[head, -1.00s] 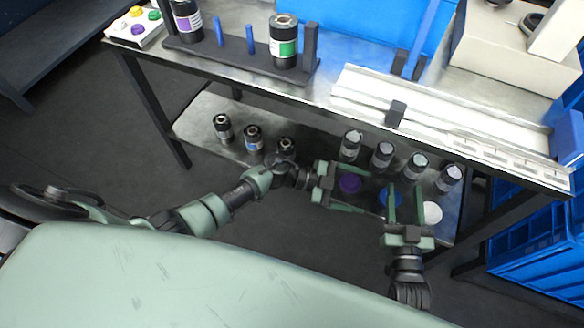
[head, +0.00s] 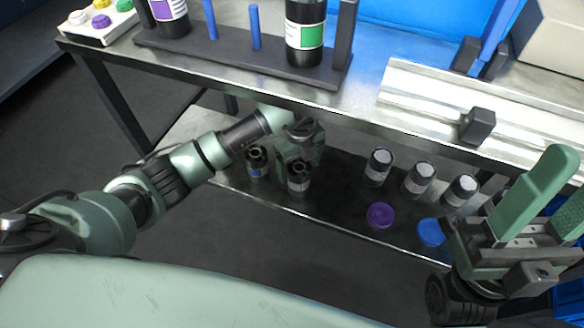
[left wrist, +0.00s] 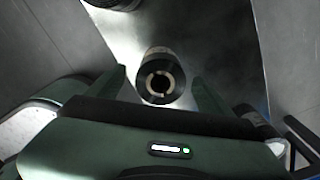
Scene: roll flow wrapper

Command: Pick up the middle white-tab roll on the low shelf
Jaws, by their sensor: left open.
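On the low shelf (head: 345,206), two dark rolls with hollow cores show at the left, a left one (head: 257,162) and a right one (head: 298,179). I cannot make out a white tab on either. My left gripper (head: 298,146) is over the shelf beside these rolls, and its arm may hide another roll. In the left wrist view, a roll (left wrist: 161,79) stands ahead between the two open, separated fingers, its ring-shaped end facing the camera. My right gripper (head: 566,178) is open and empty at the right, its fingers pointing up.
Several grey-capped rolls (head: 378,166) stand farther right on the shelf, with a purple disc (head: 380,215) and a blue disc (head: 431,232) in front. The table edge (head: 300,100) overhangs the shelf. A rack (head: 230,58) holding labelled rolls stands above.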

